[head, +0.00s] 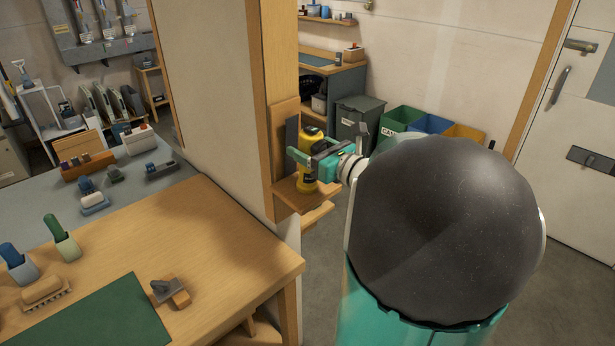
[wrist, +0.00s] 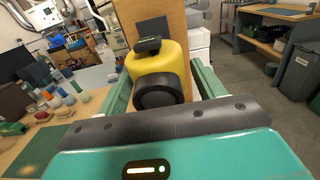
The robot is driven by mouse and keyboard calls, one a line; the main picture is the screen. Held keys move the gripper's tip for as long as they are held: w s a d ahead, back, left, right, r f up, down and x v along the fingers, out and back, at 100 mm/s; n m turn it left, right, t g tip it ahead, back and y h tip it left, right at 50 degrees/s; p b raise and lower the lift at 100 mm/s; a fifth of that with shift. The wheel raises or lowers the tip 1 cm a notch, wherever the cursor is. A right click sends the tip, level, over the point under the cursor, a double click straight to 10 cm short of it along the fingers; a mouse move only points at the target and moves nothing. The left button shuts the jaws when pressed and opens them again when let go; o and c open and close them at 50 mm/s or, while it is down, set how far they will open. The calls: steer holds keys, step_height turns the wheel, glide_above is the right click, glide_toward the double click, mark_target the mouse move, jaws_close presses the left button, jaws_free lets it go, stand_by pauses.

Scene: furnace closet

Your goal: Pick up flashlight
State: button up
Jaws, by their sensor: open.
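The yellow and black flashlight (head: 307,181) stands upright on a small wooden shelf (head: 290,197) fixed to a post. In the wrist view its yellow body (wrist: 160,62) and a round black part (wrist: 158,92) fill the middle. My gripper (head: 304,160) reaches across the flashlight in the head view and hides its middle. In the wrist view the green fingers of my gripper (wrist: 163,80) show on either side of the flashlight, with some room at each side. The jaws are open. Whether a finger touches the flashlight cannot be told.
A wooden workbench (head: 225,232) with a green mat and small tools stands at the left. A partition panel (head: 210,80) rises behind it, beside the post. Bins (head: 360,118) stand along the back wall. A white door (head: 575,150) is at the right, with open floor before it.

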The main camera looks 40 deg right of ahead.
steer(key=shift+w, duration=0.55)
steer(key=c, duration=1.5)
steer(key=shift+r, duration=0.2)
